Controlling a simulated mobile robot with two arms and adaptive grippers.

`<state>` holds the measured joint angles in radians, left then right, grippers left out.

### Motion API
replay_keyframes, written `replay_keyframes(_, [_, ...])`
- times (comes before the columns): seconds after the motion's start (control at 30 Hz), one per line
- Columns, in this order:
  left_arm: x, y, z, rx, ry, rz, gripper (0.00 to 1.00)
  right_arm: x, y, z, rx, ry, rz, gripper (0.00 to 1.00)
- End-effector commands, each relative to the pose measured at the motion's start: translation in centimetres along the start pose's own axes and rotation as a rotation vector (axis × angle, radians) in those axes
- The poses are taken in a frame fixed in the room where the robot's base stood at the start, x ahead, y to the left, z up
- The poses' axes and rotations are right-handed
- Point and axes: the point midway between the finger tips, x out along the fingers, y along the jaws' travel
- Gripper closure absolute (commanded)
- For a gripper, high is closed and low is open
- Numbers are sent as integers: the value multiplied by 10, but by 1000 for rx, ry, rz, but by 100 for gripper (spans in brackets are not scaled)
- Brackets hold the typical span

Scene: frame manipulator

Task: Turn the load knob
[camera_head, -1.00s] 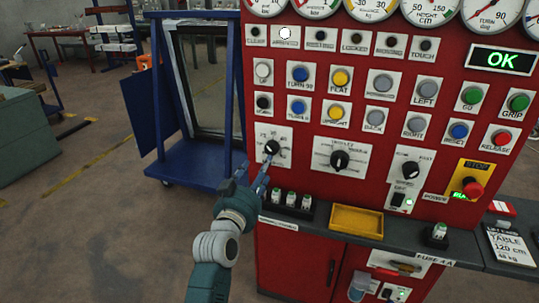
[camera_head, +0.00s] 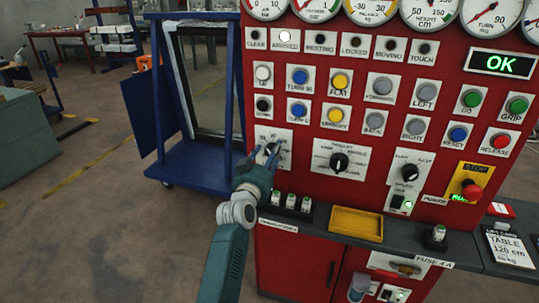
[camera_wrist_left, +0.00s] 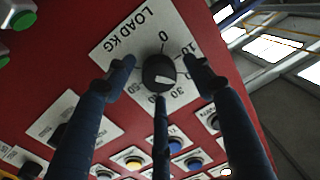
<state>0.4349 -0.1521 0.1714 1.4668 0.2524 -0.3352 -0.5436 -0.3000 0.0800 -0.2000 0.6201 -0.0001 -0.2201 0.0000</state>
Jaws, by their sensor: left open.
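The load knob (camera_wrist_left: 158,74) is a round black knob with a pale pointer mark, on a white plate (camera_wrist_left: 112,40) lettered "LOAD KG" with a ring of numbers. In the head view the knob (camera_head: 271,149) sits at the lower left of the red panel, partly covered by my fingers. My left gripper (camera_head: 268,158) is open, its fingers pointing at the plate. In the left wrist view its blue fingers (camera_wrist_left: 160,85) spread on several sides of the knob with visible gaps. I cannot tell how far the tips are from the panel. My right gripper is not in view.
The red panel (camera_head: 385,75) carries many buttons, gauges and other knobs, including a black knob (camera_head: 339,161) right of the load plate. A grey ledge (camera_head: 320,228) below holds a yellow tray (camera_head: 357,222) and small fuses. A blue wheeled rack (camera_head: 200,165) stands left.

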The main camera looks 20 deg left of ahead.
Motion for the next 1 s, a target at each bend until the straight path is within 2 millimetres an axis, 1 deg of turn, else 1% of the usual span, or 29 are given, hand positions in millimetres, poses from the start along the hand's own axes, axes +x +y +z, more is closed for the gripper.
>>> replay_keyframes(0.07, [0,0,0,0,0,0,47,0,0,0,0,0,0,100])
replay_keyframes(0.17, [0,0,0,0,0,0,65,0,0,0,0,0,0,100])
replay_keyframes(0.2, [0,0,0,0,0,0,73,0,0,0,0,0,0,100])
replay_keyframes(0.3, [0,0,0,0,0,0,92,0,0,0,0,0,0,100])
replay_keyframes(0.5, [0,0,-1,-7,1,0,92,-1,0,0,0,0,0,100])
replay_keyframes(0.67, [0,-1,-3,-47,0,0,92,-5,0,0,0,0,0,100])
replay_keyframes(0.87, [0,-1,-5,-162,-4,0,92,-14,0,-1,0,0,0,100])
replay_keyframes(1.0, [0,-2,-6,-281,-8,1,92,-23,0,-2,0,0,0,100])
